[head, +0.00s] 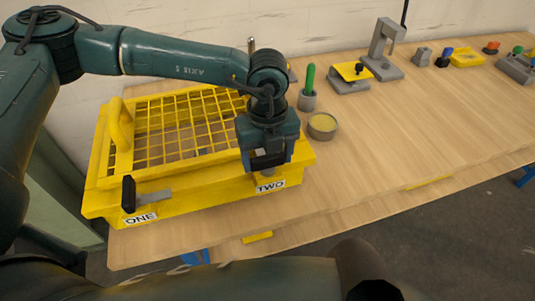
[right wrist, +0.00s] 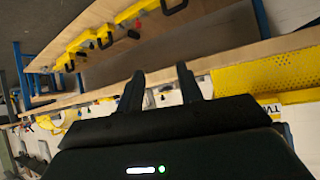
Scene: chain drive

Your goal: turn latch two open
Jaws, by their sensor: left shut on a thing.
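A yellow guard frame (head: 222,190) with a mesh lid (head: 180,125) sits at the left of the table. Latch two is at its front right corner, above the label TWO (head: 270,186); my left gripper (head: 268,164) covers most of it. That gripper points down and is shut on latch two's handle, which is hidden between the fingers. Latch one (head: 152,197), a grey bar with a black handle, shows at the front left above the label ONE (head: 140,219). In the right wrist view, my right gripper (right wrist: 161,88) has its fingers apart with nothing between them.
A round tin (head: 322,126) and a green-handled tool in a grey holder (head: 308,98) stand just right of the guard. A grey stand (head: 385,50) and several small parts line the back. The table's middle and right front (head: 420,135) are clear.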

